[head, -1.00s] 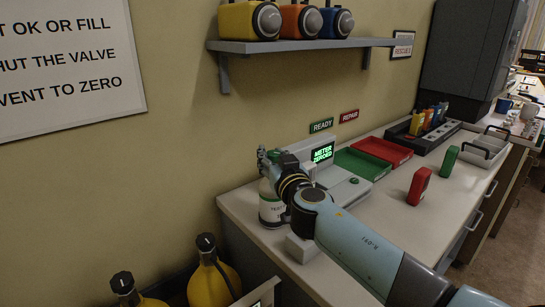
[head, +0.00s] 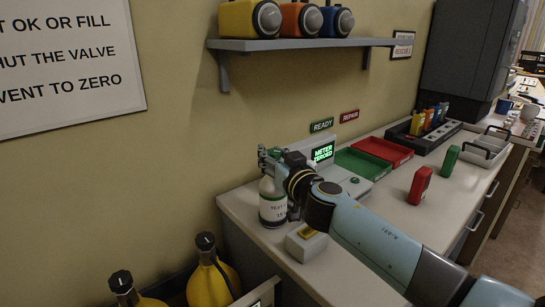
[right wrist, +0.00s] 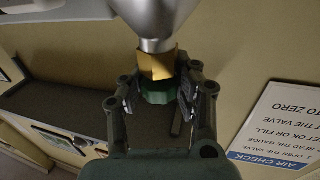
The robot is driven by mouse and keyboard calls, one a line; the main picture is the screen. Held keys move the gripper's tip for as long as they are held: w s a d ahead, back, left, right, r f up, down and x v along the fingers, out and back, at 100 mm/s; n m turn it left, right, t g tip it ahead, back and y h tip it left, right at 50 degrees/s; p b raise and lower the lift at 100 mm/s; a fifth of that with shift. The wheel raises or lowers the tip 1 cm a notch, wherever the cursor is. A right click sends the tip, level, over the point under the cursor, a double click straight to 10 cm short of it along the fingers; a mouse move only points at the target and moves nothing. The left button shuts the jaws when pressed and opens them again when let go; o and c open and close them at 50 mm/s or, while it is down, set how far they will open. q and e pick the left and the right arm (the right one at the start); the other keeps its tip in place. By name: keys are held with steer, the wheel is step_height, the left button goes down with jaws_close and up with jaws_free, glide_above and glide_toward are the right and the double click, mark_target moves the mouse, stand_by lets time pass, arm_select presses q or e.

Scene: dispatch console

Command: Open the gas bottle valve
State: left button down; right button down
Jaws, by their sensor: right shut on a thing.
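The gas bottle (head: 272,207) is white with a dark green label band and stands upright at the counter's near left corner. In the right wrist view the silver bottle (right wrist: 155,18) shows upside down, with a brass neck and a green valve knob (right wrist: 157,97). My right gripper (head: 270,160) is at the top of the bottle. In the right wrist view its fingers (right wrist: 160,88) are closed on the green knob from both sides. In the head view the knob is hidden behind the gripper. My left gripper is out of view.
A meter (head: 323,153) reading "METER ZEROED" stands behind my right arm. A small pale box (head: 304,244) lies near the bottle. Green (head: 362,162) and red (head: 383,150) trays lie farther back. Yellow bottles (head: 208,285) stand lower left. A shelf (head: 300,44) hangs above.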

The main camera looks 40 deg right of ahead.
steer(key=shift+s+f+y, duration=0.1)
steer(key=shift+f+y, duration=0.2)
steer(key=shift+y, duration=0.1)
steer(key=shift+n+y, duration=1.2)
steer(key=shift+y, duration=0.3)
steer(key=n+y+p, duration=0.1)
steer(key=y, duration=0.1)
steer(key=n+y+p, duration=0.2)
steer(key=y, duration=0.1)
steer(key=shift+r+g, duration=0.2)
steer(key=shift+g, duration=0.2)
steer(key=shift+n+g+y, duration=0.3)
steer(key=shift+n+y, duration=0.4)
steer(key=shift+y, duration=0.2)
steer(key=shift+f+n+g+y, duration=0.1)
steer(key=shift+n+g+y, duration=0.3)
steer(key=shift+n+y, duration=0.3)
steer(key=shift+f+n+g+y+b, duration=0.1)
steer(key=shift+n+g+y+b, duration=0.55)
steer(key=shift+y, duration=0.35)
steer(key=shift+n+g+y+b, duration=1)
steer(key=shift+y+b, duration=0.2)
steer(key=shift+b, duration=0.25)
steer(key=shift+r+g+b, duration=0.2)
steer(key=shift+g+b, duration=0.05)
steer(key=shift+b, duration=0.05)
